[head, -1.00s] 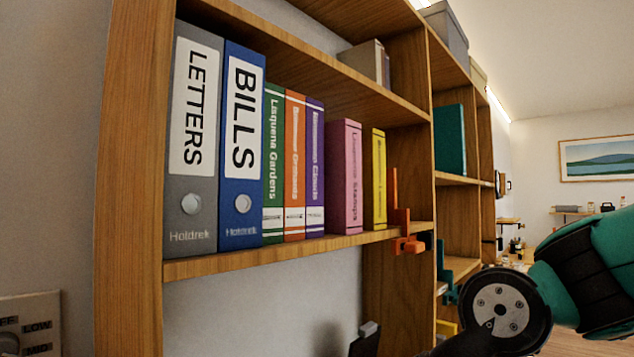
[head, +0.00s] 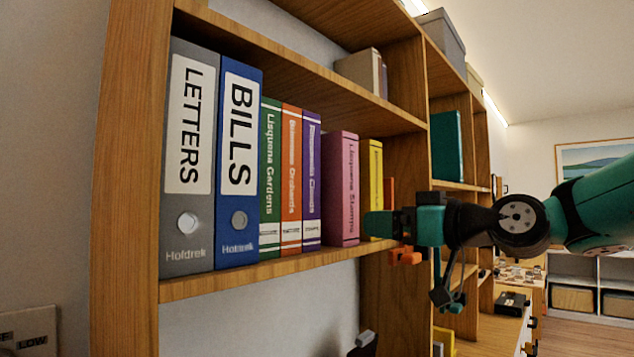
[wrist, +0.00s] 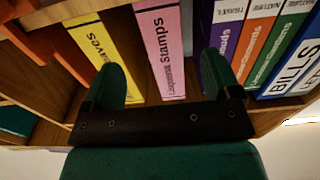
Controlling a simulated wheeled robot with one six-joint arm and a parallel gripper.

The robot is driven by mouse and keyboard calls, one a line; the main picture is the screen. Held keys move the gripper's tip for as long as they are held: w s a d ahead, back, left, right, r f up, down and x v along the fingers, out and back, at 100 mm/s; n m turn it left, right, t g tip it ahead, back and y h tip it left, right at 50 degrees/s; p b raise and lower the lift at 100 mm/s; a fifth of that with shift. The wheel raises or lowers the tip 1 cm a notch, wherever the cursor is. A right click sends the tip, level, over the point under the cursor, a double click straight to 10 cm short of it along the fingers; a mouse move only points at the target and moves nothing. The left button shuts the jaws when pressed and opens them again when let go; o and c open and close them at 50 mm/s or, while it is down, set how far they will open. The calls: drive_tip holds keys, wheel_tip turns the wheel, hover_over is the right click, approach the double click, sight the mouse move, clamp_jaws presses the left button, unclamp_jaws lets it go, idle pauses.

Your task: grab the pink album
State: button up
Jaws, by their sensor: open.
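The pink album (head: 341,190), labelled "Lisquena Stamps", stands upright on the shelf between a purple book and a yellow book. In the wrist view the pink album (wrist: 164,50) shows its spine facing me, between my two fingers. My gripper (head: 375,224) is at the shelf front, to the right of the pink album and partly in front of the yellow book. In the wrist view my gripper (wrist: 165,80) is open and empty, its left finger in front of the yellow book and its right finger near the purple book.
The yellow book (head: 375,165) stands right of the pink album with a gap. The purple book (head: 311,180), orange book (head: 290,170), green book (head: 270,185) and blue binder (head: 238,215) stand to the left. An orange bookend (head: 404,256) clamps the shelf edge at right.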

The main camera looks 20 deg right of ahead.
sight(334, 220)
drive_tip(key=p+x, duration=0.2)
drive_tip(key=x, duration=0.3)
drive_tip(key=shift+w+a, duration=0.25)
drive_tip(key=shift+w, duration=0.05)
drive_tip(key=p+x, duration=0.3)
drive_tip(key=x, duration=0.2)
drive_tip(key=shift+a, duration=0.1)
drive_tip(key=shift+w+a+f, duration=0.1)
drive_tip(key=shift+w+a, duration=0.05)
clamp_jaws()
